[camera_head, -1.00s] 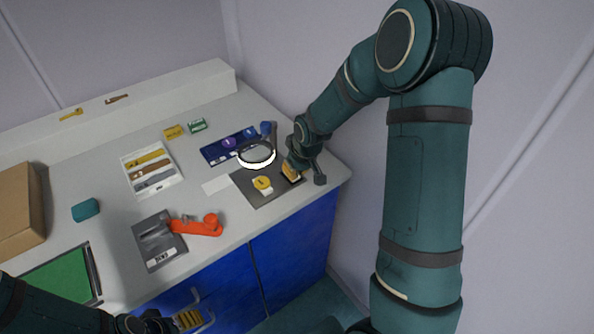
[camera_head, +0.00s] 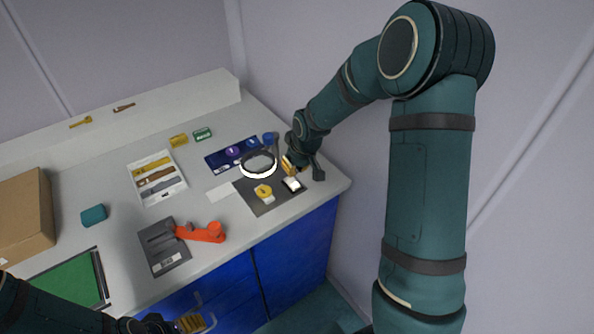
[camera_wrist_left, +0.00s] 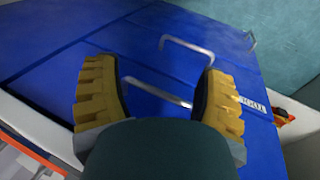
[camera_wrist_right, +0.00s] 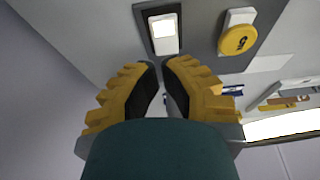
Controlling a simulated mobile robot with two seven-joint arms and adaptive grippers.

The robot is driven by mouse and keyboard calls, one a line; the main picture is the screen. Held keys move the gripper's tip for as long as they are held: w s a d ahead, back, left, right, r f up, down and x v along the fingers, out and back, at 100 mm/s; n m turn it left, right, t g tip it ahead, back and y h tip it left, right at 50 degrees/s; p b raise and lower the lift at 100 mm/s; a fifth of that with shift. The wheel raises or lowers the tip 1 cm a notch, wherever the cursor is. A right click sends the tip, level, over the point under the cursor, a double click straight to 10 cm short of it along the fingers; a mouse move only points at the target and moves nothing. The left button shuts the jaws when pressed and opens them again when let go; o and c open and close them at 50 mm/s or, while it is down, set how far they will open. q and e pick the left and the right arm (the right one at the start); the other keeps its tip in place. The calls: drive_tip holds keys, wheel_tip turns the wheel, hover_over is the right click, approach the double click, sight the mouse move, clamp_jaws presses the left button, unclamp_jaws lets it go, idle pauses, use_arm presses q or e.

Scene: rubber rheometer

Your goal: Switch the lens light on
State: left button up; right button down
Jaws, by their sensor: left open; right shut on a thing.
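The round lens (camera_head: 257,165) stands over the back of the dark mat, with a bright white rim; a bright white strip that looks like this rim shows in the right wrist view (camera_wrist_right: 290,125). A white rocker switch (camera_head: 292,185) in a dark frame sits at the mat's right side; its face is bright in the right wrist view (camera_wrist_right: 163,28). My right gripper (camera_head: 289,165) is just behind the switch, its tips (camera_wrist_right: 164,66) apart from it. Its fingers are close together on something I cannot make out. My left gripper (camera_wrist_left: 155,85) is open and empty before the blue cabinet front.
A yellow round knob (camera_head: 263,191) is beside the switch on the dark mat (camera_head: 268,206). A blue panel (camera_head: 218,158), a tool tray (camera_head: 146,197), a red-orange handle (camera_head: 207,233) and a cardboard box (camera_head: 25,215) occupy the counter. A wall bounds the right.

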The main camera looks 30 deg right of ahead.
drive_tip(key=s+v, duration=0.1)
drive_tip(key=v, duration=0.9)
drive_tip(key=shift+s+f+p, duration=0.35)
drive_tip(key=shift+s+p, duration=0.05)
